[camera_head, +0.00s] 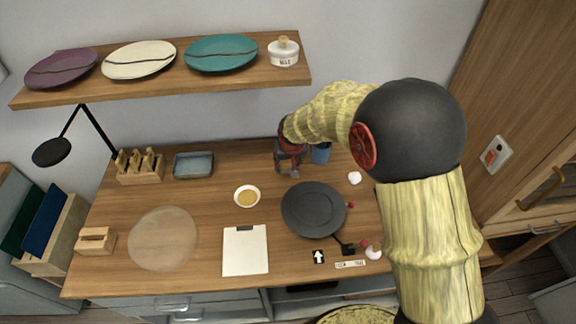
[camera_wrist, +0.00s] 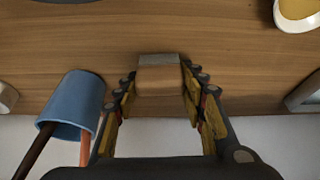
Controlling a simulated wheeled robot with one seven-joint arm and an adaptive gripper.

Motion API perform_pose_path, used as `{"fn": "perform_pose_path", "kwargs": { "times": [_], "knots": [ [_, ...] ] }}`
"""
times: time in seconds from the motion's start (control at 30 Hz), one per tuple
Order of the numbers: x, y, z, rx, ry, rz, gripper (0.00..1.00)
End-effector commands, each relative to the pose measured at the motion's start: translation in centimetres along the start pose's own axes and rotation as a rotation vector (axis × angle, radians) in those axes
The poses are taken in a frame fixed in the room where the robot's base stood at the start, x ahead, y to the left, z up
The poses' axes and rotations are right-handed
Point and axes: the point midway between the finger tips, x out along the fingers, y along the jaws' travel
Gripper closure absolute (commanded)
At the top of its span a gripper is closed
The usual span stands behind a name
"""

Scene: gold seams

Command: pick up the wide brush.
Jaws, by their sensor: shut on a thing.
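The wide brush (camera_wrist: 160,78) shows in the wrist view as a pale tan block with a grey band along its far edge. It lies between the two fingers of my gripper (camera_wrist: 163,88), which are shut on it. In the head view my gripper (camera_head: 289,163) is low over the back of the table, just left of the blue cup. The brush cannot be made out there. How far the brush is from the table top is hard to tell.
A blue cup (camera_wrist: 74,105) with sticks stands close to my gripper; it also shows in the head view (camera_head: 320,154). A grey tray (camera_head: 193,166), a bowl with yellow contents (camera_head: 247,187) and a dark round plate (camera_head: 313,208) are nearby. A shelf (camera_head: 200,88) hangs above.

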Motion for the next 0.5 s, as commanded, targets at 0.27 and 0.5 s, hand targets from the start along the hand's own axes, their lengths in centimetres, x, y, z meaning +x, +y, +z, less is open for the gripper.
{"fn": "perform_pose_path", "kwargs": {
  "times": [0.27, 0.5],
  "knots": [
    [-0.8, 0.0, -0.4, 0.000, 0.002, 0.000, 0.82],
    [-3.9, 0.1, -1.1, 0.001, 0.002, 0.001, 0.82]
  ]
}}
